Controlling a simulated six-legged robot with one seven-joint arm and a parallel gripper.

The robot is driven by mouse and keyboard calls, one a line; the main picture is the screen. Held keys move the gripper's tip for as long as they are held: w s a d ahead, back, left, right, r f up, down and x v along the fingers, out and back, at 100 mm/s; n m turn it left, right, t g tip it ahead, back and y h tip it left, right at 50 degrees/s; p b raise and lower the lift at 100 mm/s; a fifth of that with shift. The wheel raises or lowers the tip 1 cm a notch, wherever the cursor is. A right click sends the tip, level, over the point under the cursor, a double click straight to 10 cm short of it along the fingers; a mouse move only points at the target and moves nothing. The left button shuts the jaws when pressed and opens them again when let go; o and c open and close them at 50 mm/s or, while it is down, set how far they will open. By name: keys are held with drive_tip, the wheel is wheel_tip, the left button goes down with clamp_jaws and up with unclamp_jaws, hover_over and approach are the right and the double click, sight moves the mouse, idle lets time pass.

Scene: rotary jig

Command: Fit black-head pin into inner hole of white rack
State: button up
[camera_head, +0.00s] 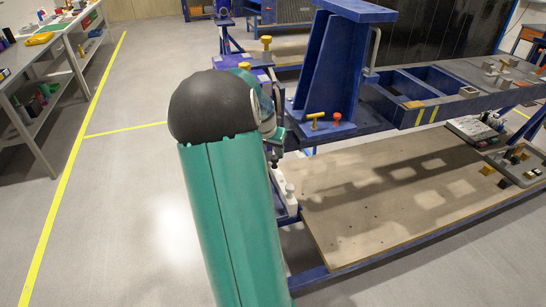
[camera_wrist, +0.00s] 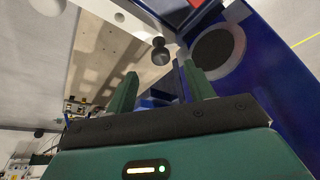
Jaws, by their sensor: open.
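The black-head pin (camera_wrist: 160,54) shows in the wrist view, its dark round head near the end of a pale strip that looks like the white rack (camera_wrist: 138,26). My gripper (camera_wrist: 160,70) is open, with one green finger on each side of the picture's middle. The pin's head appears in the gap just beyond the fingertips, and nothing is gripped. In the head view the white rack (camera_head: 291,204) stands at the left end of the blue frame, partly behind my arm. My gripper (camera_head: 275,153) is mostly hidden there.
A blue upright (camera_head: 331,70) stands close to the right of my gripper. Yellow (camera_head: 315,119) and red (camera_head: 337,118) handled pins stand at its foot. A wooden board (camera_head: 380,205) lies low on the right. Open floor (camera_head: 130,200) lies left of my arm.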

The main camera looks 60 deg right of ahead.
drive_tip(key=shift+v, duration=2.35)
drive_tip(key=w+a+r+n+t+y, duration=0.1)
drive_tip(key=w+a+r+n, duration=0.2)
drive_tip(key=a, duration=0.7)
drive_tip(key=w+a+r+n+t+y, duration=0.1)
drive_tip(key=w+a+r+n+t, duration=0.15)
drive_tip(key=a, duration=0.75)
drive_tip(key=w+a+r+n+t+y, duration=0.1)
drive_tip(key=w+a+r+n, duration=0.25)
drive_tip(key=a, duration=0.65)
drive_tip(key=s+a+n, duration=0.4)
drive_tip(key=a, duration=0.7)
drive_tip(key=s+a+n+y, duration=0.1)
drive_tip(key=s+a+n, duration=0.2)
drive_tip(key=a, duration=0.8)
drive_tip(key=shift+s+r+n+t, duration=0.35)
drive_tip(key=shift+s+r+n, duration=0.05)
drive_tip(key=shift+s, duration=0.6)
